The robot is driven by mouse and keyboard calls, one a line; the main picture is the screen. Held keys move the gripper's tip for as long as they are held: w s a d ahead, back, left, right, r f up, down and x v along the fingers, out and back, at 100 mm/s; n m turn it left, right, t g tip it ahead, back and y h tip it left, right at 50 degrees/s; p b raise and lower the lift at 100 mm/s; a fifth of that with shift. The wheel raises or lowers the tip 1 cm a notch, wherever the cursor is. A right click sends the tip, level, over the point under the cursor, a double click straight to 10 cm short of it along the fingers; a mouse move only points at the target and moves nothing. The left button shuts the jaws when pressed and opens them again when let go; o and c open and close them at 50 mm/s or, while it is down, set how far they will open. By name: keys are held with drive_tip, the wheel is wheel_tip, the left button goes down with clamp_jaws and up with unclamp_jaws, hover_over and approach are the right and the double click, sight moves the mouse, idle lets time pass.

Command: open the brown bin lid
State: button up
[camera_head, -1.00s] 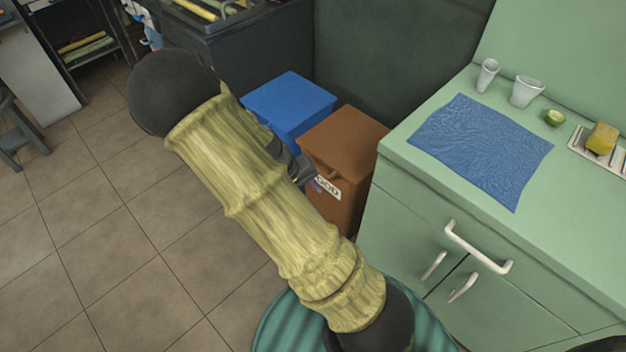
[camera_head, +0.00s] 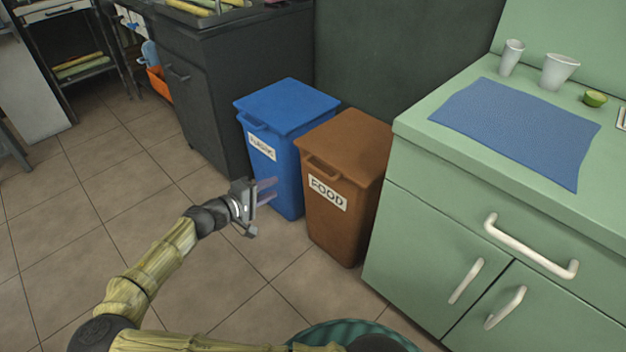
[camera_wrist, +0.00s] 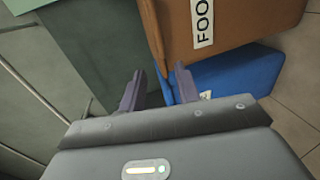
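The brown bin (camera_head: 340,215) stands on the floor with a white FOOD label on its front. Its brown lid (camera_head: 348,140) is shut, with a handle (camera_head: 324,168) at the front edge. My gripper (camera_head: 268,192) is open and empty in front of the bins, lower than the lid and left of the brown bin. In the wrist view my gripper's fingers (camera_wrist: 158,88) are spread apart with nothing between them. The brown bin also shows there (camera_wrist: 240,25), beyond the fingers, with part of its label.
A blue bin (camera_head: 285,105) stands left of the brown one, its lid shut. A green cabinet (camera_head: 420,235) with white handles is close on the right. A dark cabinet (camera_head: 225,95) stands behind left. Open tiled floor (camera_head: 90,190) lies to the left.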

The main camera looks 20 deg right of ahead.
sight(312, 169)
drive_tip(key=shift+r, duration=0.15)
drive_tip(key=b+x, duration=0.6)
drive_tip(key=x, duration=1.1)
drive_tip(key=shift+d, duration=0.25)
clamp_jaws()
